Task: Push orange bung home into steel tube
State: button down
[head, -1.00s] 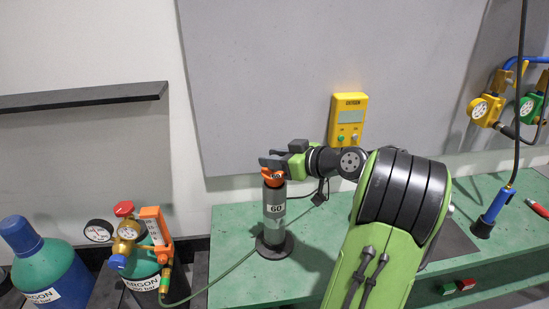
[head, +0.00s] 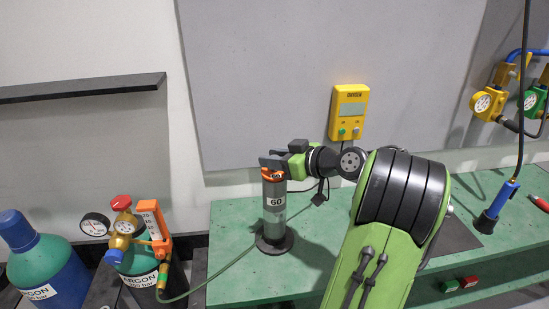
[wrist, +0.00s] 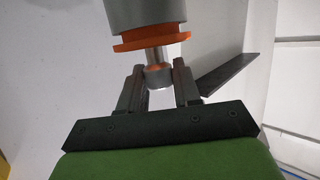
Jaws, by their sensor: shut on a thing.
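The steel tube (head: 274,208), marked 60, stands upright on a dark round foot on the green bench. The orange bung (head: 272,176) sits at its top end, in line with it. In the wrist view the tube (wrist: 146,13) comes in from the top edge. The bung's wide flange (wrist: 151,43) lies close to the tube's rim, with a narrow orange band between them. My gripper (head: 268,162) is above the tube, shut on the bung. In the wrist view its two fingers (wrist: 160,84) stand either side of the bung's silvery stem. The bung's part inside the tube is hidden.
The yellow Oxygen box (head: 348,112) hangs on the wall behind. A green hose runs past the tube's foot to the regulator (head: 124,225) on a gas bottle at left. The bench in front of the tube is clear.

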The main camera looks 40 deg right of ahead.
jog(key=shift+f+b, duration=0.4)
jog(key=shift+f, duration=0.05)
jog(key=c, duration=0.7)
grip_release()
jog(key=shift+s+r, duration=0.1)
jog(key=p+v, duration=0.4)
jog(key=v, duration=1.1)
jog(key=shift+s+r, duration=0.15)
jog(key=shift+s, duration=0.1)
jog(key=shift+w, duration=0.1)
